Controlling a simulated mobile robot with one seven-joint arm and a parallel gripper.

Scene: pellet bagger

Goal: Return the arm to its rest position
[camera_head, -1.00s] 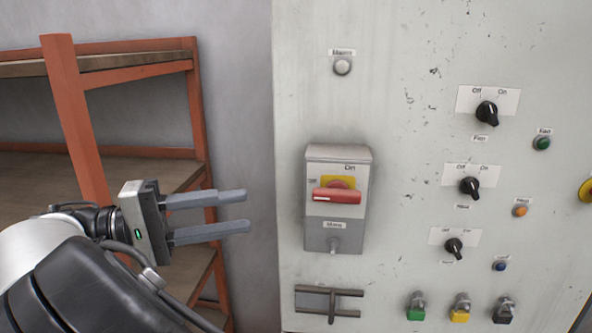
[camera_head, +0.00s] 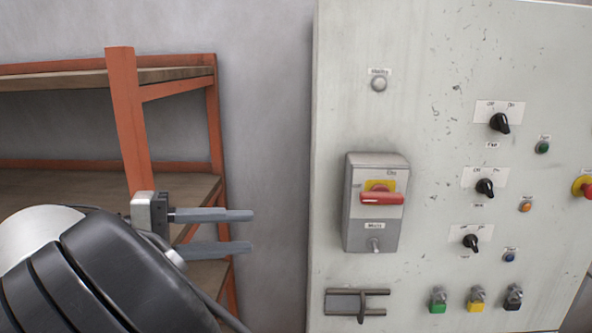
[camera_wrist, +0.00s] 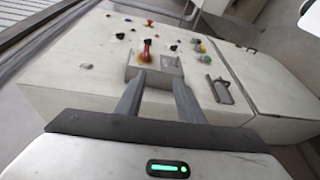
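My gripper (camera_head: 250,231) is at the lower left of the head view, left of the control cabinet and in front of the shelf. Its two grey fingers are parallel with a clear gap between them and nothing in the gap. The wrist view also shows my gripper (camera_wrist: 160,80), its fingers apart and pointing toward the cabinet front. The fingers touch nothing in the head view. Part of my arm fills the lower left corner.
A grey control cabinet (camera_head: 345,100) carries a main switch box with a red handle (camera_head: 382,198), black knobs, small lamps and a latch handle (camera_head: 358,303). An orange-framed shelf (camera_head: 128,120) stands behind my arm. Bare wall lies between shelf and cabinet.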

